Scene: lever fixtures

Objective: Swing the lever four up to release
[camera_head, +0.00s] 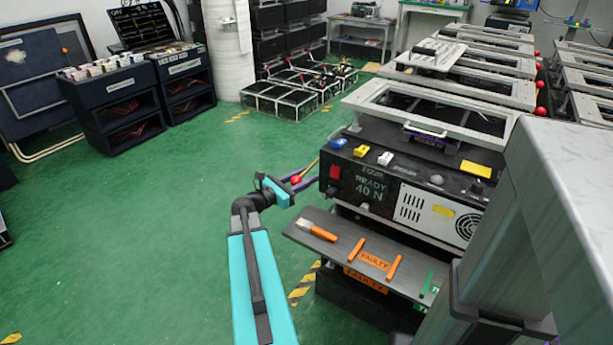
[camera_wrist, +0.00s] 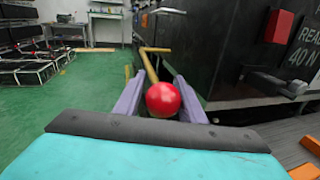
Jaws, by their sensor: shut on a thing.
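The lever is a yellow rod (camera_wrist: 150,68) with a red ball knob (camera_wrist: 163,99) at its near end, beside the dark machine box (camera_wrist: 225,45). In the head view the red knob (camera_head: 296,180) shows at the box's left side, with a short stretch of rod (camera_head: 312,165) behind it. My gripper (camera_head: 302,182) is shut on the knob; its purple fingers stand on both sides of the ball in the wrist view (camera_wrist: 160,92). The rod runs away from my gripper to a bend near the box. The contact faces and the lever's pivot are hard to see.
Green floor to the left is free.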

